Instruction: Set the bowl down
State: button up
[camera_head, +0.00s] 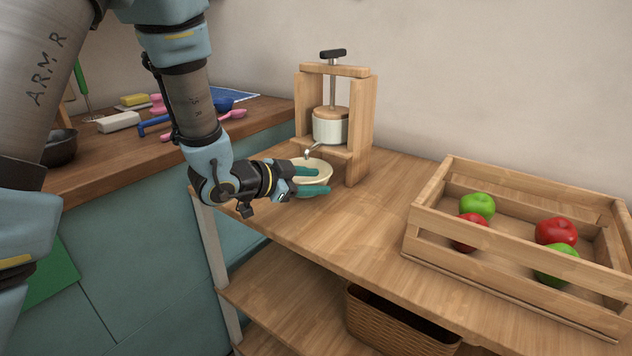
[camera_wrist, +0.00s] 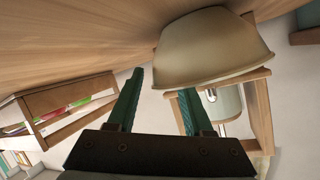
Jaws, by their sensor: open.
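A cream bowl (camera_head: 316,168) stands upright on the wooden table, in front of and partly under the spout of a wooden press (camera_head: 333,122). My gripper (camera_head: 307,180) is at the bowl's near left side, its green fingers spread in front of the bowl. In the wrist view the bowl (camera_wrist: 210,48) lies just beyond the fingertips, offset to the right. My gripper (camera_wrist: 160,85) is open and nothing sits between its fingers. One fingertip is close to the bowl's rim; I cannot tell if they touch.
A wooden crate (camera_head: 436,205) with red and green apples stands on the right. The tabletop (camera_head: 375,215) between bowl and crate is clear. A wicker basket (camera_head: 385,325) is on the shelf below. A counter at left holds a dark bowl (camera_head: 62,146), a sponge and utensils.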

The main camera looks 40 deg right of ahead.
jog(key=v, duration=1.1)
jog(key=shift+a+r, duration=0.1)
jog(key=shift+a, duration=0.05)
jog(key=w+a+f+n+t+y, duration=0.25)
jog(key=w+a+n+y, duration=0.35)
jog(key=a, duration=0.4)
jog(key=w+a+f+n+t+y, duration=0.1)
jog(key=w+a+n+t+y, duration=0.3)
jog(key=w+a, duration=0.6)
jog(key=s+a+f+n+g+y, duration=0.1)
jog(key=s+a+n+g, duration=0.1)
jog(key=s+a+n, duration=0.3)
jog(key=s+a+n+g+y, duration=0.2)
jog(key=s+a+n, duration=0.4)
jog(key=a, duration=0.5)
jog(key=shift+f+n+g+y, duration=0.3)
jog(key=shift+f+g, duration=0.05)
jog(key=shift+g, duration=0.2)
jog(key=shift+r, duration=0.1)
